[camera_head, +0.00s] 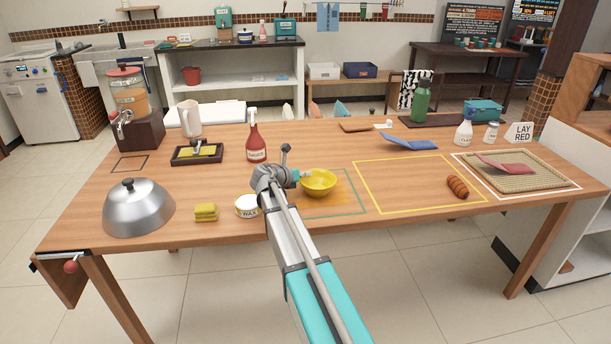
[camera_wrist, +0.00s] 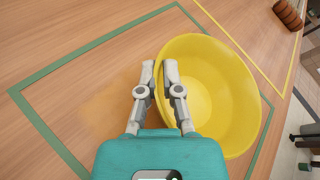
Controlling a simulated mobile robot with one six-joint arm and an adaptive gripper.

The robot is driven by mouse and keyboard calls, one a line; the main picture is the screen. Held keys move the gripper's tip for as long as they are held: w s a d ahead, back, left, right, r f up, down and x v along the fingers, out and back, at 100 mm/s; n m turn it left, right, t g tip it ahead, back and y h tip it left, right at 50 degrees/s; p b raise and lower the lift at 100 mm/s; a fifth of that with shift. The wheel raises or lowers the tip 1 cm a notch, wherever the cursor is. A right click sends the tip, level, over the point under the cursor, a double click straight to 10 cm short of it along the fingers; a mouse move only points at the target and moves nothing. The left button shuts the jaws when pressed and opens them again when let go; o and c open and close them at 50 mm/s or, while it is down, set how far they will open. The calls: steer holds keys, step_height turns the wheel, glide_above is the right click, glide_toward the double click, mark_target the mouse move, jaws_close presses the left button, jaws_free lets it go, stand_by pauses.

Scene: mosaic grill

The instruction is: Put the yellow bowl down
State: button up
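The yellow bowl (camera_head: 319,183) is over the area marked by a green outline (camera_head: 365,200) on the wooden table, with its opening up. In the wrist view the bowl (camera_wrist: 225,95) fills the middle right and overlaps part of the green outline (camera_wrist: 45,130). My gripper (camera_head: 297,175) is at the bowl's left side. In the wrist view my gripper's fingers (camera_wrist: 159,70) straddle the near rim, one inside and one outside, and look closed on it. I cannot tell whether the bowl's base touches the table.
A yellow outline (camera_head: 420,210) with a brown ridged roll (camera_head: 458,187) lies to the right. A wax tin (camera_head: 247,206), yellow sponges (camera_head: 206,212), a metal dome (camera_head: 138,208) and a red sauce bottle (camera_head: 255,140) stand to the left. A woven mat (camera_head: 545,175) is far right.

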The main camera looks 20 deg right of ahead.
steer(key=o, duration=0.4)
steer(key=shift+o, duration=0.2)
steer(key=shift+r, duration=0.1)
steer(key=p+v, duration=0.4)
steer(key=v, duration=0.8)
steer(key=shift+w, duration=0.1)
stand_by(0.3)
